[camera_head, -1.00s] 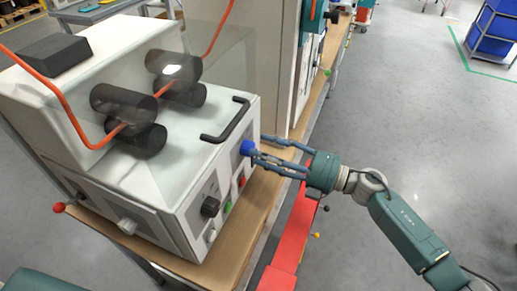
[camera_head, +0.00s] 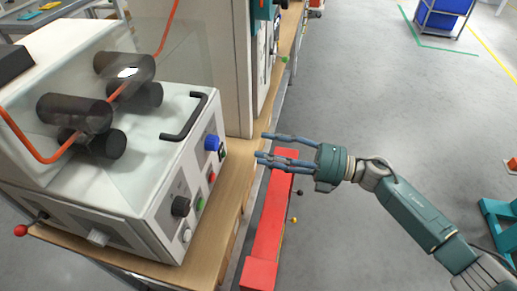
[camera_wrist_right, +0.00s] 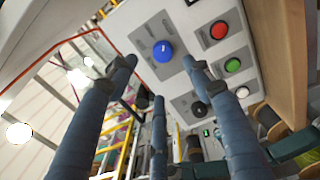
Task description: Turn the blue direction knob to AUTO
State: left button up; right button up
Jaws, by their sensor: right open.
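The blue direction knob (camera_head: 212,142) is on the front panel of the white machine (camera_head: 150,150), near the panel's far right end. The right wrist view shows the knob (camera_wrist_right: 163,51) on a grey label plate; a small pale mark is on its face, but I cannot read the setting. My right gripper (camera_head: 262,147) is open and empty, in front of the knob and apart from it. In the right wrist view the knob appears between the fingertips (camera_wrist_right: 160,66), beyond them. My left gripper is not in view.
The panel also carries a black knob (camera_head: 181,206), a red button (camera_head: 211,176), a green button (camera_head: 200,203) and a white button (camera_head: 187,236). A black handle (camera_head: 187,118) stands on top. A red box-like beam (camera_head: 268,225) lies below my gripper. Open floor lies to the right.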

aim_at(218, 141)
jog(key=a+n+b, duration=0.2)
jog(key=a+n, duration=0.1)
jog(key=n, duration=0.2)
jog(key=w+a+n+b, duration=0.1)
jog(key=a+n+b, duration=0.1)
jog(key=a+n, duration=0.2)
jog(key=a+r+n+b, duration=0.1)
jog(key=a+n+b, duration=0.1)
jog(key=a+n, duration=0.2)
jog(key=shift+w+n+g, duration=0.15)
jog(key=shift+n+g, duration=0.05)
jog(key=shift+n, duration=0.7)
jog(key=shift+w+n+g, duration=0.15)
jog(key=shift+n+g, duration=0.05)
jog(key=shift+n, duration=0.7)
jog(key=shift+w+a+f, duration=0.15)
jog(key=shift+a, duration=0.55)
jog(key=c, duration=1.1)
jog(key=shift+m, duration=0.7)
jog(key=shift+c, duration=0.3)
jog(key=shift+r, duration=0.2)
